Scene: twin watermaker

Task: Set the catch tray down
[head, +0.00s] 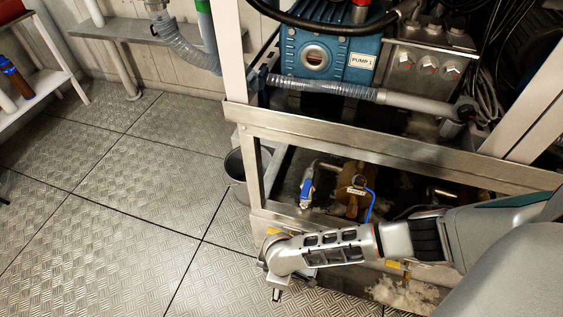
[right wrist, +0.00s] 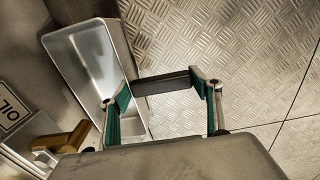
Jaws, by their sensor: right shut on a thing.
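The catch tray (right wrist: 88,62) is a shallow, bright metal tray with a raised rim at the left of the right wrist view. My right gripper (right wrist: 165,88) has green-padded fingers closed on a dark bar (right wrist: 160,84), which appears to be the tray's handle. The tray is beside the fingers, above or against the patterned floor; I cannot tell whether it touches. In the head view my right gripper (head: 276,290) points down, low in front of the machine frame. There the tray is mostly hidden behind my arm. My left gripper is not in view.
The machine frame (head: 330,133) carries a blue pump (head: 330,55). Below are a blue-handled valve (head: 306,188) and a brass part (head: 350,198). A bucket (head: 235,168) stands at the frame's left. The plate floor (head: 110,220) is clear to the left. An OIL label (right wrist: 9,112) shows nearby.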

